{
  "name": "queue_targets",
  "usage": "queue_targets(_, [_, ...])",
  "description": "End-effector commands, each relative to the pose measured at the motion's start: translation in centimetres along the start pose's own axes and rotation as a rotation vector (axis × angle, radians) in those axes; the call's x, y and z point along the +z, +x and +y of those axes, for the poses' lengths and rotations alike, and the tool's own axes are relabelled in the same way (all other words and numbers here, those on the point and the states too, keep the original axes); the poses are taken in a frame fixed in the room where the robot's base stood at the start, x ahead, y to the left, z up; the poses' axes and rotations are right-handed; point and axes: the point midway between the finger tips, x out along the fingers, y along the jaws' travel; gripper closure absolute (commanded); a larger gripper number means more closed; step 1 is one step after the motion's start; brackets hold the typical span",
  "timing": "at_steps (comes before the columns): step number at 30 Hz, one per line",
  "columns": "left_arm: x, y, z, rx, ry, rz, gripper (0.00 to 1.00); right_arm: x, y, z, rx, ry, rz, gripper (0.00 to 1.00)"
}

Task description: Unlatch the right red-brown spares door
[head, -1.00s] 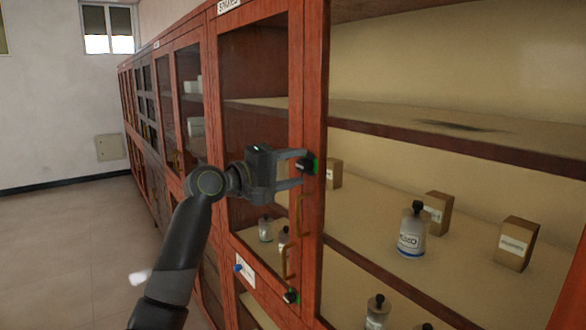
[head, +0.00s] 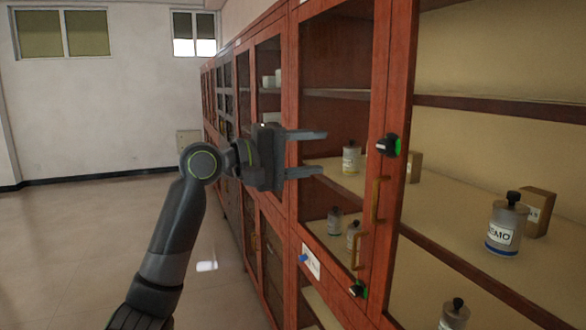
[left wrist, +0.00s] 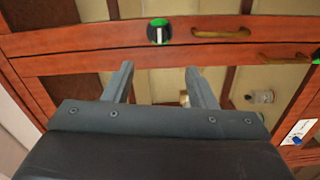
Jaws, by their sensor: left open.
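The right red-brown spares door (head: 398,70) stands at the right, with its stile, brass handle (head: 377,200) and black latch knob (head: 389,145) on a green plate in view. The door looks shut. My left gripper (head: 323,152) is open and empty, its two fingers pointing at the cabinet front, left of the knob and apart from it. In the left wrist view the knob (left wrist: 158,31) shows a pale bar, set across the stile, with green beside it. It lies beyond the gap between the open fingertips (left wrist: 160,68). My right gripper is not in view.
The left door has its own handle (head: 358,250) and a lower green-and-black knob (head: 357,289). A white label (head: 310,261) with a blue mark is beside it. Labelled bottles (head: 506,225) and a brown box (head: 537,208) stand on shelves inside. Floor at left (head: 60,250) is clear.

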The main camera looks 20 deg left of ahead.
Motion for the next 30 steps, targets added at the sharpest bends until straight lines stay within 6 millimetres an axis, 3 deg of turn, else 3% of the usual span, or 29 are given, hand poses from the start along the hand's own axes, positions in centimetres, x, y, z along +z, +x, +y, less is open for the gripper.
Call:
queue_targets(3, [-0.1, -1.7, -0.3, -0.001, 0.002, 0.003, 0.49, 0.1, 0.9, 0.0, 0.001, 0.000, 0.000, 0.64])
queue_targets(9, [0.0, -3.1, -0.1, -0.001, 0.000, 0.002, 0.49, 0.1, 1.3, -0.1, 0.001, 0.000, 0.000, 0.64])
queue_targets(22, [-0.3, -3.2, -0.5, -0.002, -0.005, 0.006, 0.49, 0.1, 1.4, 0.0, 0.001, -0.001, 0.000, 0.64])
queue_targets(26, [-2.5, -2.7, -4.1, -0.026, -0.024, 0.061, 0.49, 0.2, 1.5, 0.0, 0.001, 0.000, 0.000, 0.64])
queue_targets(29, [-5.5, -2.3, -9.8, -0.068, -0.041, 0.143, 0.49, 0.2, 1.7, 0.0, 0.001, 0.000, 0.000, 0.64])
queue_targets(30, [-6.7, -2.2, -12.7, -0.094, -0.045, 0.180, 0.49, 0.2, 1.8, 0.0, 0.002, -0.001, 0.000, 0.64])
